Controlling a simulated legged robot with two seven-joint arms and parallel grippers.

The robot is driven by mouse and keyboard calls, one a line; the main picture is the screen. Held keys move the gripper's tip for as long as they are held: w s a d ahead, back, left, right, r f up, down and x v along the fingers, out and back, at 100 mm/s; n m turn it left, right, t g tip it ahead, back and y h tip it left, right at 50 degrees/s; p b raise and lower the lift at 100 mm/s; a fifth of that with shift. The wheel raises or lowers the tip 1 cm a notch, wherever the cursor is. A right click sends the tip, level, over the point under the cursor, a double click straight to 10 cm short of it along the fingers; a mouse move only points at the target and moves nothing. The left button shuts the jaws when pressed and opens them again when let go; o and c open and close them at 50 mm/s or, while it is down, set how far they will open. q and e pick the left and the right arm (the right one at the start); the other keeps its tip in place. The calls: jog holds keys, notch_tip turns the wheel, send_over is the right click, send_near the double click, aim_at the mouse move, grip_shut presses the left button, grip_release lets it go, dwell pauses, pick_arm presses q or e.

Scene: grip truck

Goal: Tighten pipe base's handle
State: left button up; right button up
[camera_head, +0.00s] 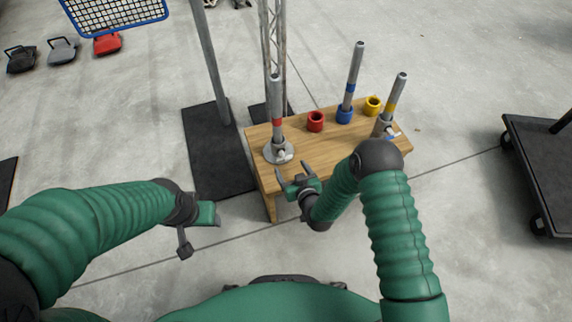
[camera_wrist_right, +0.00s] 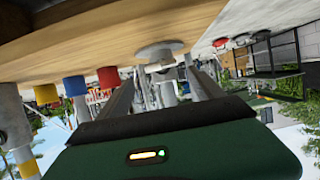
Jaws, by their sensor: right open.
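The grey round pipe base (camera_head: 278,151) sits on the near left part of the wooden table. A grey pipe with a red band (camera_head: 276,105) stands upright in it. The base's small handle (camera_head: 282,156) is on its near side. In the right wrist view, which is upside down, the base (camera_wrist_right: 158,50) and its handle (camera_wrist_right: 160,69) lie beyond the fingers. My right gripper (camera_head: 294,171) is open and empty, just short of the base, apart from the handle. My left gripper (camera_head: 192,227) is left of the table, away from everything; its finger opening is unclear.
A metal stand (camera_head: 222,95) rises behind left. A dark cart (camera_head: 545,165) is far right.

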aim_at(284, 159)
jog(key=x, duration=0.2)
jog(key=b+x, duration=0.1)
jog(key=x, duration=0.1)
jog(key=b+x, duration=0.1)
jog(key=shift+w+a+f, duration=0.2)
jog(key=shift+a+f, duration=0.1)
jog(key=shift+a, duration=0.15)
jog(key=shift+w, duration=0.45)
jog(key=shift+d, duration=0.1)
jog(key=c, duration=1.4)
pick_arm(q)
jog(key=f, duration=0.3)
jog(key=shift+a+f, duration=0.15)
jog(key=shift+a, duration=0.05)
